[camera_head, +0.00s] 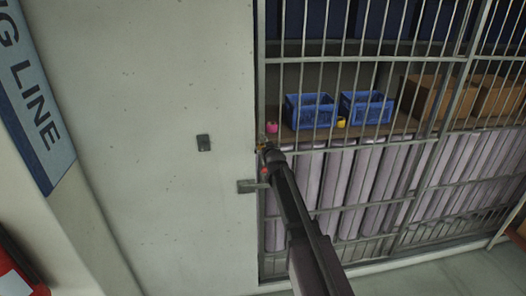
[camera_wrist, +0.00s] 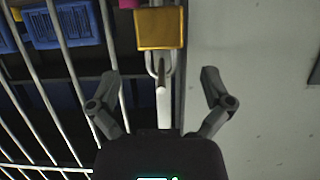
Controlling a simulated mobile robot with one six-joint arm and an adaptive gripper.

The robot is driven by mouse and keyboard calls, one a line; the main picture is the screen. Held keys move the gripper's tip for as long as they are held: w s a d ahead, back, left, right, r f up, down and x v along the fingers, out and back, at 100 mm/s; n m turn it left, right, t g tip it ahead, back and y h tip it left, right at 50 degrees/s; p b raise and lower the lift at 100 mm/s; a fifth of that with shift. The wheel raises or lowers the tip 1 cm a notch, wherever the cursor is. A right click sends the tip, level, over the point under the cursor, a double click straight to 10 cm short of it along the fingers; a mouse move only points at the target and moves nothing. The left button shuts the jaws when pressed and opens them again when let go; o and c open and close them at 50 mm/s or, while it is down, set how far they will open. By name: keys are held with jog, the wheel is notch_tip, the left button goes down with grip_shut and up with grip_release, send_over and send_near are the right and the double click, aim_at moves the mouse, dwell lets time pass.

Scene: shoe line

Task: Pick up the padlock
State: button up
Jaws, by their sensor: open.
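A brass-coloured padlock (camera_wrist: 160,28) shows at the top of the wrist view, its square body at the picture's top and its shackle below it. The shackle appears to hang on a pale metal strip or latch at the cage door. My gripper (camera_wrist: 161,80) is open and empty, its two fingers spread to either side of the shackle line. The padlock body is beyond the fingertips, and neither finger visibly touches it. In the head view my gripper is at the left edge of the cage, and the padlock there is too small and covered to make out clearly.
Behind the bars are blue crates (camera_head: 365,108), cardboard boxes (camera_head: 440,98) and small pink and yellow items. A metal bracket (camera_head: 250,186) spans wall and cage.

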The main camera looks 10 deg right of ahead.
jog(key=shift+w, duration=0.2)
jog(key=b+x, duration=0.2)
jog(key=x, duration=0.3)
jog(key=shift+w+f, duration=0.15)
dwell(0.3)
dwell(0.4)
jog(key=c, duration=1.2)
jog(key=shift+r+p, duration=0.25)
jog(key=shift+p, duration=0.05)
jog(key=s+r+p, duration=0.1)
jog(key=s, duration=1.7)
